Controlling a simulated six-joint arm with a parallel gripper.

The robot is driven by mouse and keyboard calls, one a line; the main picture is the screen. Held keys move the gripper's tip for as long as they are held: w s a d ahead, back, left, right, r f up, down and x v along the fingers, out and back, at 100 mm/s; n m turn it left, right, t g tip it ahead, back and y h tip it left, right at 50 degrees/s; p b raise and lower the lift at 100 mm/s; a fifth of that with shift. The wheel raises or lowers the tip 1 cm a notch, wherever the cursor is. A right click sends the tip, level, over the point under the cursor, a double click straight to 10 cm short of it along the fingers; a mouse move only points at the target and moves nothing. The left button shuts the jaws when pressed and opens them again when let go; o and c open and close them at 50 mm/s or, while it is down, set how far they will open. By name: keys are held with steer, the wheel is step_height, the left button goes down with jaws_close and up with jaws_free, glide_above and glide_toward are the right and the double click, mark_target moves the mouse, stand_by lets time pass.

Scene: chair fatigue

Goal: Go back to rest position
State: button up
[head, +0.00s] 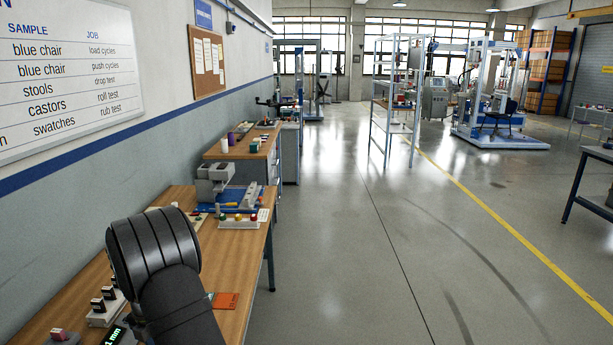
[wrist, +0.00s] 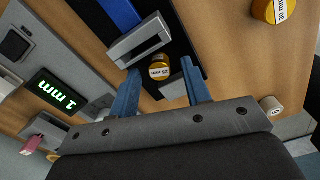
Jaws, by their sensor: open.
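My gripper (wrist: 160,82) shows in the wrist view with its two blue fingers spread apart and nothing held between them. A small brass-coloured cylinder with a white label (wrist: 159,68) sits just beyond the fingertips, between two grey blocks on a black strip; whether the fingers touch anything there I cannot tell. In the head view my dark arm reaches over the near wooden bench (head: 258,243), and the gripper itself is hidden behind it.
A green-lit display reading 1 mm (wrist: 58,92) stands left of my gripper. A yellow labelled cylinder (wrist: 272,10) and a small white roll (wrist: 270,105) lie to the right. A grey machine (head: 214,182) stands further along the bench. The floor right of the bench is clear.

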steer(key=shift+r, duration=1.75)
